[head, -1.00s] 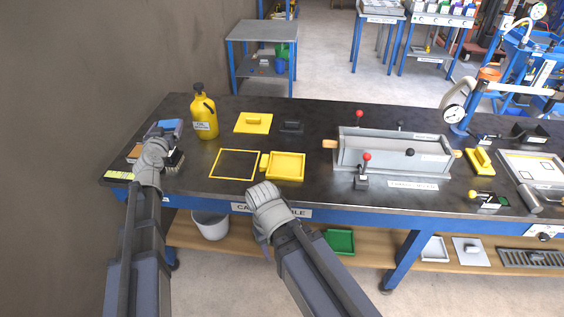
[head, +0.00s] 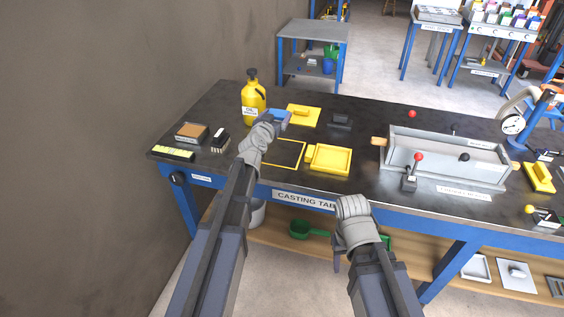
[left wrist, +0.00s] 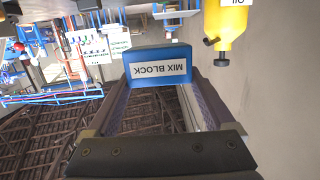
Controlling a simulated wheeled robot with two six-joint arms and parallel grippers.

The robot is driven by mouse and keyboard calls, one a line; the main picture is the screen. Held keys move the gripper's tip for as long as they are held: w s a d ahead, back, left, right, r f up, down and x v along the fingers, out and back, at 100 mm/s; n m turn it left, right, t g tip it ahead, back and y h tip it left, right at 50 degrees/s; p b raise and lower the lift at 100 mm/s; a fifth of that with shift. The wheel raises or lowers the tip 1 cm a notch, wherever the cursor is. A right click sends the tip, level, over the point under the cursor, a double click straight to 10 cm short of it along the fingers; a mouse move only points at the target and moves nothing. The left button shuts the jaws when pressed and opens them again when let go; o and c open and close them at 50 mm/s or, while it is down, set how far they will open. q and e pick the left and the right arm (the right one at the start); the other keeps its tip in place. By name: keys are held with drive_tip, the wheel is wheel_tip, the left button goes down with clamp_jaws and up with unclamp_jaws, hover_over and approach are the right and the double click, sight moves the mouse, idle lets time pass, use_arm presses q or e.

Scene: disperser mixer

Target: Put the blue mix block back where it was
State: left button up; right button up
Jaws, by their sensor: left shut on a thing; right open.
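The blue mix block (head: 280,115) is between the fingers of my left gripper (head: 274,123), which is shut on it. It appears held above the casting table, to the right of the yellow oil bottle (head: 254,100). In the left wrist view, the block (left wrist: 158,67) shows its white "MIX BLOCK" label upside down, between the two fingers (left wrist: 160,88). Its underside is hidden in the head view. My right gripper (head: 352,207) is open and empty in front of the table's front edge; its fingertips are hard to make out.
A yellow outlined square (head: 284,153) and a yellow tray (head: 329,160) lie near the block. Behind are a yellow handled plate (head: 303,115) and a dark handled block (head: 341,121). A brown-topped block (head: 191,132) and a brush (head: 220,141) stand at the left end. A grey trough (head: 447,158) stands right.

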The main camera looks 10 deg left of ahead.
use_arm(q)
drive_tip(key=f+b, duration=0.7)
drive_tip(key=f, duration=0.1)
drive_tip(key=f+b, duration=0.6)
drive_tip(key=f, duration=0.1)
drive_tip(key=shift+w+f+b, duration=0.2)
drive_tip(key=shift+f+b, duration=0.15)
drive_tip(key=shift+b, duration=0.05)
drive_tip(key=shift+r, duration=0.1)
use_arm(e)
wheel_tip(320, 180, down, 16)
drive_tip(key=shift+r, duration=0.25)
drive_tip(key=shift+f, duration=0.15)
use_arm(q)
drive_tip(key=o, duration=1.5)
drive_tip(key=shift+o, duration=0.2)
drive_tip(key=shift+r, duration=0.1)
drive_tip(key=s+r+p, duration=0.1)
drive_tip(key=s+p, duration=0.1)
drive_tip(key=s, duration=1)
drive_tip(key=shift+a+r, duration=0.25)
drive_tip(key=shift+r, duration=0.05)
use_arm(e)
wheel_tip(320, 180, up, 2)
drive_tip(key=shift+r, duration=0.1)
